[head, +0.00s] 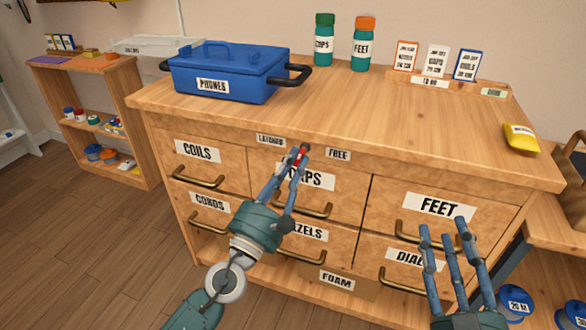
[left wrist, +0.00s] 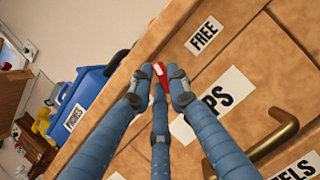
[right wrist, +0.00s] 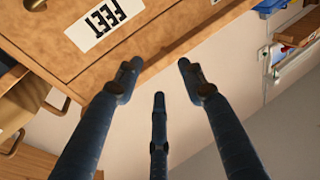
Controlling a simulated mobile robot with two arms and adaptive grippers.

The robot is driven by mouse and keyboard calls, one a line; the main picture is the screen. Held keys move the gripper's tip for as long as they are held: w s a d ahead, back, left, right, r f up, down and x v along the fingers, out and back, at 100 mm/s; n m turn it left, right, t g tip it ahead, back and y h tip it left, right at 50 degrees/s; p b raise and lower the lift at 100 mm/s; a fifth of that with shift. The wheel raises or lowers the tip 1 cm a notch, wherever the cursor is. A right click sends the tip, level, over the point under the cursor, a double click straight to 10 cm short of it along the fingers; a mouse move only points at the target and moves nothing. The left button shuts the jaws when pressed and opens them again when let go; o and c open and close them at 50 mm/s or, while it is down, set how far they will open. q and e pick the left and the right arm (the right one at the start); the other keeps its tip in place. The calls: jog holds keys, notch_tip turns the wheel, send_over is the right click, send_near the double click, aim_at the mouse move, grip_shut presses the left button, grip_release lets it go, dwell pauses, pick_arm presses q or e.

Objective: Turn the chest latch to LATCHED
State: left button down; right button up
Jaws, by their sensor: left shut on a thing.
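The chest latch (head: 302,153) is a small red lever on the upper front of the wooden chest, between the LATCHED label (head: 271,141) and the FREE label (head: 338,154). My left gripper (head: 296,163) is shut on it; in the left wrist view the red latch (left wrist: 160,71) shows between the fingertips. The fingers hide part of the latch, so its exact angle is hard to tell. My right gripper (head: 446,232) is open and empty in front of the FEET drawer (head: 440,205); in the right wrist view its fingers (right wrist: 158,80) are spread.
The chest top (head: 400,115) holds a blue PHONES box (head: 228,72), two bottles (head: 324,40), a card rack (head: 440,85) and a yellow packet (head: 521,138). Brass drawer handles (head: 197,181) stick out below the latch. A shelf unit (head: 92,120) stands at the left.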

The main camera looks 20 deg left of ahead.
pick_arm(q)
jog(key=n+y, duration=0.1)
jog(key=n, duration=0.1)
jog(key=n+y+b, duration=0.1)
jog(key=n+y, duration=0.1)
jog(key=n, duration=0.1)
jog(key=n+y, duration=0.1)
jog(key=n, duration=0.2)
jog(key=shift+d+f+t+y, duration=0.15)
jog(key=shift+f+t+y, duration=0.1)
jog(key=shift+t+y, duration=0.05)
jog(key=n+y, duration=0.1)
jog(key=n, duration=0.2)
jog(key=shift+b, duration=0.3)
jog(key=shift+n+y, duration=0.5)
jog(key=shift+n, duration=0.2)
jog(key=shift+d+n+g+y, duration=0.1)
jog(key=shift+n+g+y, duration=0.4)
jog(key=shift+n, duration=1.1)
jog(key=shift+n+g+y+p, duration=0.3)
jog(key=shift+n+g+y, duration=0.4)
jog(key=shift+n, duration=0.8)
pick_arm(e)
notch_tip(320, 180, up, 7)
jog(key=s+t+y, duration=0.1)
jog(key=s+t, duration=0.1)
jog(key=t, duration=0.1)
jog(key=shift+s+t, duration=0.2)
jog(key=shift+t, duration=0.1)
jog(key=shift+a+f, duration=0.1)
